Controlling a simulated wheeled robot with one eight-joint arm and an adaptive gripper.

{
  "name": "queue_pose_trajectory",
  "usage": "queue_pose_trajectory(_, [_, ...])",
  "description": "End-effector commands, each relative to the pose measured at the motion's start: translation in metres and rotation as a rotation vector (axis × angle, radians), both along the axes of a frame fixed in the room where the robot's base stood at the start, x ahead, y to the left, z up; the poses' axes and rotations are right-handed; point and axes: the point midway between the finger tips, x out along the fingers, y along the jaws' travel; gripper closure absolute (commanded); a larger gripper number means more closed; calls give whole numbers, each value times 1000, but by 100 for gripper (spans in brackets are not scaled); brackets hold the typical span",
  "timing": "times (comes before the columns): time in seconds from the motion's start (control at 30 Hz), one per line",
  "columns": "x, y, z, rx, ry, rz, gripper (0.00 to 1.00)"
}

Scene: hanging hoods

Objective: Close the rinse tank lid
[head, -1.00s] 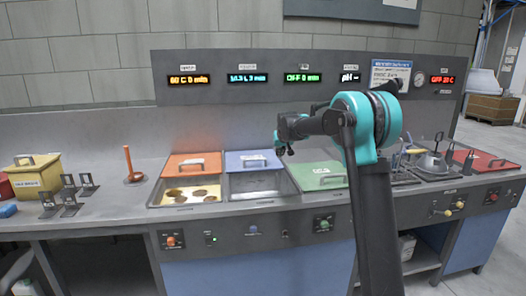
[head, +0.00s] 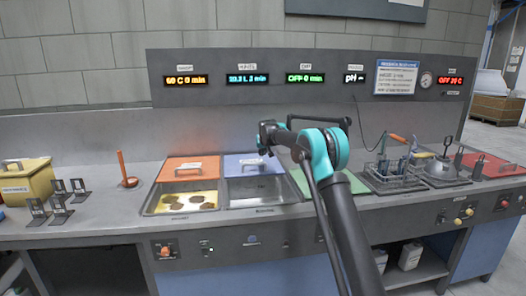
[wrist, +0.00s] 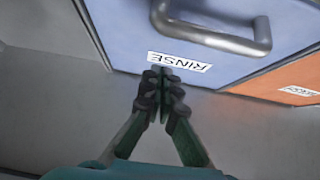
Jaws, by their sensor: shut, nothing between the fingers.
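The blue rinse lid (head: 262,161) lies over the back part of its tank in the head view, with the front part of the rinse tank (head: 258,192) uncovered. The wrist view shows the blue lid (wrist: 215,60) close up, with its metal handle (wrist: 225,38) and an upside-down RINSE label (wrist: 180,61). My gripper (wrist: 163,72) is shut and empty, its fingertips at the lid's edge beside the label. I cannot tell whether they touch. In the head view my gripper (head: 266,137) is above the back of the blue lid.
An orange lid (head: 187,170) sits left of the blue lid, its tank (head: 180,203) partly open. A green lid (head: 352,183) is to the right, partly behind my arm. The panel wall (head: 330,100) rises behind.

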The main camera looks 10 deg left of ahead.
Motion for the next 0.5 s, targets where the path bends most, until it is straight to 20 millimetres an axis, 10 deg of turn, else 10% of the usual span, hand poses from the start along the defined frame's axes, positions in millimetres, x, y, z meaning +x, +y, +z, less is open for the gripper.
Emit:
queue_pose_trajectory(0.23, [17, 5, -20, 0, 0, 0, 100])
queue_pose_trajectory(0.5, [-9, -3, -23, 0, 0, 0, 100])
